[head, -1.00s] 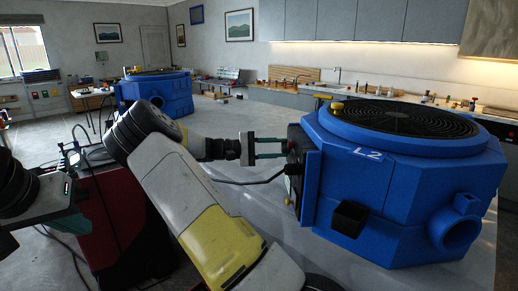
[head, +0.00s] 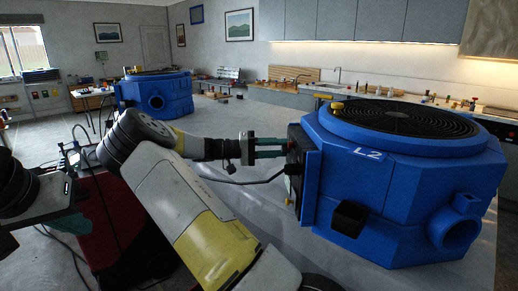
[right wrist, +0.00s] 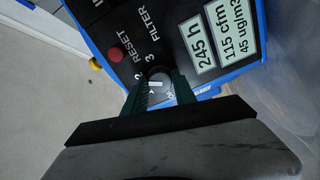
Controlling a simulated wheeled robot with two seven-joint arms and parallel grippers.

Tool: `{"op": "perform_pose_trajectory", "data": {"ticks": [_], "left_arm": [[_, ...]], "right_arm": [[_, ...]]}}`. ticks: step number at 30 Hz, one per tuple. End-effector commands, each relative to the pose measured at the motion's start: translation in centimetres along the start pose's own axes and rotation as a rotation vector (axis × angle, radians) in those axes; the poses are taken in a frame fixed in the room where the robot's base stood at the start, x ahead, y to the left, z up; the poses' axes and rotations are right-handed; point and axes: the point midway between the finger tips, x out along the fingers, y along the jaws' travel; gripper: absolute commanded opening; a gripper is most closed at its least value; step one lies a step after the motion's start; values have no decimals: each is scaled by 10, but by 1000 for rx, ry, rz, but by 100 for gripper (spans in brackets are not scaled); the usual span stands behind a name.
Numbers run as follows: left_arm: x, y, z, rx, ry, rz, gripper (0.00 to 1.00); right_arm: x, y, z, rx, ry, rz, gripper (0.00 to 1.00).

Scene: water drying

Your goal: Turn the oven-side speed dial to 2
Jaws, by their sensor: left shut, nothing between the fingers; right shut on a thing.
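The blue machine marked L2 (head: 400,185) stands at the right on the light worktop. Its dark control panel (right wrist: 180,30) shows in the right wrist view with a small dark dial (right wrist: 158,74) on it. My right gripper (head: 284,147) reaches the panel from the left. It is shut on the dial, with its green fingers on either side in the right wrist view (right wrist: 160,92). Numerals 2 and 3 show near the dial. The fingers hide part of it, and I cannot tell its setting. My left gripper (head: 8,243) is shut and empty at the left edge, partly cut off.
A red button (right wrist: 115,54) and a yellow knob (right wrist: 95,63) are close to the dial. White readout labels (right wrist: 230,35) lie beside it. A black cable (head: 240,181) runs to the panel. A second blue machine (head: 155,95) stands far back left.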

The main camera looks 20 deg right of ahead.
Motion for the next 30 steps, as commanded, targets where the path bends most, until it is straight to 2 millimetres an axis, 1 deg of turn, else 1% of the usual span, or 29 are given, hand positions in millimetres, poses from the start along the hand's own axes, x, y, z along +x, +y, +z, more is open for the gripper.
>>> {"op": "perform_pose_trajectory", "data": {"ticks": [14, 15, 18, 26, 30], "left_arm": [[0, 0, 0, 0, 0, 0, 0], [0, 0, 0, 0, 0, 0, 0], [0, 0, 0, 0, 0, 0, 0], [0, 0, 0, 0, 0, 0, 0], [0, 0, 0, 0, 0, 0, 0]], "right_arm": [[0, -1, 0, 14, 1, -2, 0], [0, -1, 0, 14, 1, -2, 36], [0, -1, 0, 14, 1, -2, 54], [0, 0, 0, 14, 0, -1, 54], [-7, 0, 0, 14, 2, -1, 54]]}}
